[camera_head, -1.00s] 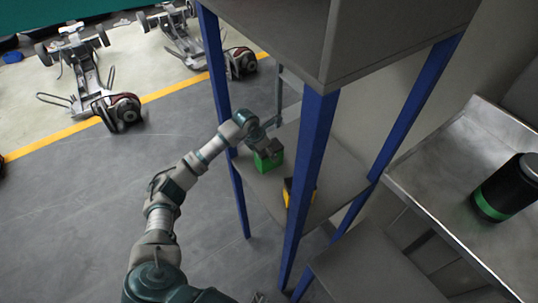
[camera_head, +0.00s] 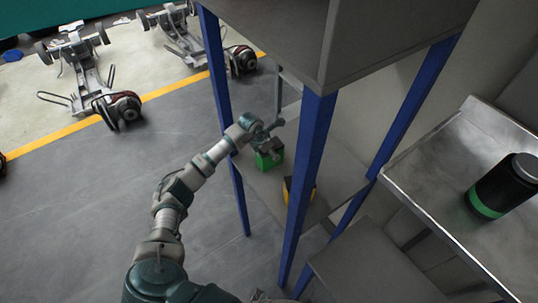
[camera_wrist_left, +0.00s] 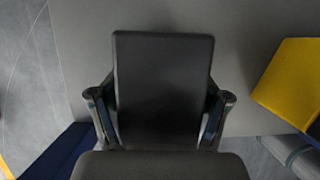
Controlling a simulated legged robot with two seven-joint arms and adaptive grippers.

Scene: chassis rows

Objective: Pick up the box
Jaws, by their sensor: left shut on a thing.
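A green box (camera_head: 270,160) with a dark top is on the lower shelf (camera_head: 262,188) of the blue-post rack in the head view. My left gripper (camera_head: 266,141) reaches in from the left and is at the top of this box. In the left wrist view the dark top of the box (camera_wrist_left: 162,75) fills the space between the two fingers of my left gripper (camera_wrist_left: 160,112), one on each side. I cannot tell whether the box touches the shelf.
A yellow box (camera_head: 290,186) stands nearby, partly behind a blue post (camera_head: 307,185); it also shows in the left wrist view (camera_wrist_left: 292,82). A grey upper shelf (camera_head: 390,40) overhangs. A metal table (camera_head: 440,165) with a black-green canister (camera_head: 505,188) is at right.

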